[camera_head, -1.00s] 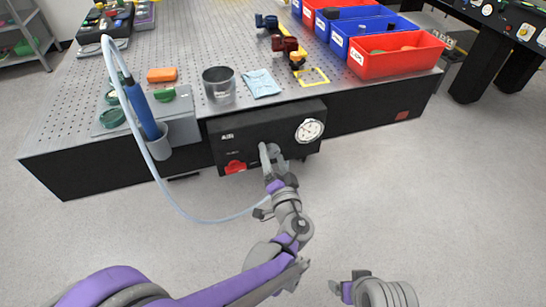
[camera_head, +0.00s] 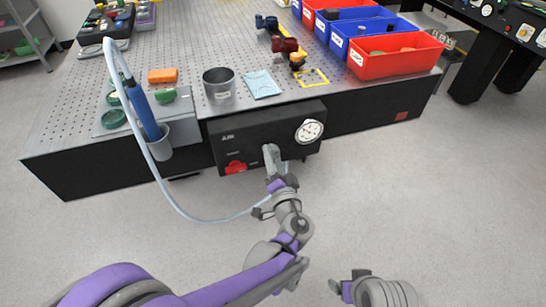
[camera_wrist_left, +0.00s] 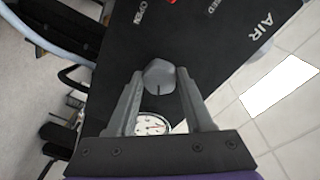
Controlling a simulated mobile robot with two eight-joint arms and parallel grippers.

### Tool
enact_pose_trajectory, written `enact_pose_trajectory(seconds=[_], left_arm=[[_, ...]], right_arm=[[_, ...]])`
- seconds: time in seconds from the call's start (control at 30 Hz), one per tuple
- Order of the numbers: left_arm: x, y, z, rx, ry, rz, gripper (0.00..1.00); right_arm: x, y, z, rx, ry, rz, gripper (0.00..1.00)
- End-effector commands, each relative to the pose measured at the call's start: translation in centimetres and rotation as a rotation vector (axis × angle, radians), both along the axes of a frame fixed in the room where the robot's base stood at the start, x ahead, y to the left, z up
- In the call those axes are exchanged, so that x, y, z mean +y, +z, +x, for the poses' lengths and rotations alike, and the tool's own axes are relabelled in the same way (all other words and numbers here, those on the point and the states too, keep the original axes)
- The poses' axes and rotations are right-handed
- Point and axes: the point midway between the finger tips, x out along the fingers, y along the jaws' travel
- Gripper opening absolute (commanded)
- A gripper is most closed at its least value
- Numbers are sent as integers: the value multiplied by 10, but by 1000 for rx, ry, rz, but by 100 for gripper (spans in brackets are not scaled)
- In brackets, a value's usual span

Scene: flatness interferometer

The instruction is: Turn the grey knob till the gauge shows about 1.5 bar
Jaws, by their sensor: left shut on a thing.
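The grey knob (camera_wrist_left: 158,76) sits on the front of the black AIR panel (camera_head: 235,145). In the left wrist view my left gripper (camera_wrist_left: 158,84) has one finger on each side of the knob and is shut on it. A dark mark on the knob points towards the gauge side. In the head view the gripper (camera_head: 271,152) hides the knob. The white round gauge (camera_head: 309,131) is right of the knob; its needle is too small to read there. The gauge also shows in the wrist view (camera_wrist_left: 152,124), partly cut off by my gripper. My right gripper (camera_head: 345,289) is low, away from the panel.
A red valve handle (camera_head: 236,168) is at the panel's lower left. A pale hose (camera_head: 190,212) loops in front of the table, past my left arm. A blue tool (camera_head: 143,110) stands in a grey holder (camera_head: 177,135). Floor to the right is free.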

Motion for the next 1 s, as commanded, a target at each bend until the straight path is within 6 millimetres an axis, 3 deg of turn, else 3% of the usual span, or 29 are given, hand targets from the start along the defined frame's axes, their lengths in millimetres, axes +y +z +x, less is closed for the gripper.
enact_pose_trajectory(seconds=[0.03, 0.2, 0.57, 1.0], left_arm=[[0, 0, 0, 0, -1, 1, 53], [0, 0, 0, -1, -1, 0, 81], [-2, 0, -5, 0, -1, -1, 81], [-20, 2, -84, -1, -4, -1, 81]], right_arm=[[0, 0, 0, 0, 0, 0, 81], [0, 0, 0, 0, 0, 0, 81], [0, 1, 0, 0, 0, 0, 81], [0, 11, -1, -4, 0, 0, 81]])
